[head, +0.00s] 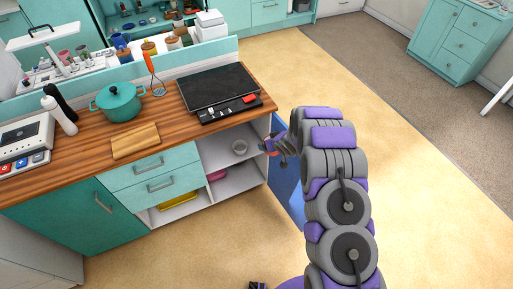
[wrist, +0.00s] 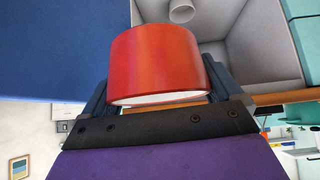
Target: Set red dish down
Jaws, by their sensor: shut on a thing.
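My gripper (head: 275,146) is shut on the red dish, just outside the open front of the counter cabinet. In the wrist view the red dish (wrist: 158,62) is a smooth, round-sided piece with a pale rim. It sits between the two fingers of my gripper (wrist: 160,85). In the head view the dish is small and partly hidden by my gripper and arm. It appears to be held clear of any shelf.
The open cabinet's upper shelf (head: 218,160) holds a light cup (head: 240,147); a pink item (head: 217,175) lies below. A blue panel (head: 288,185) stands close on the right. The counter above carries a black cooktop (head: 217,87), a teal pot (head: 118,103) and a wooden board (head: 136,141).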

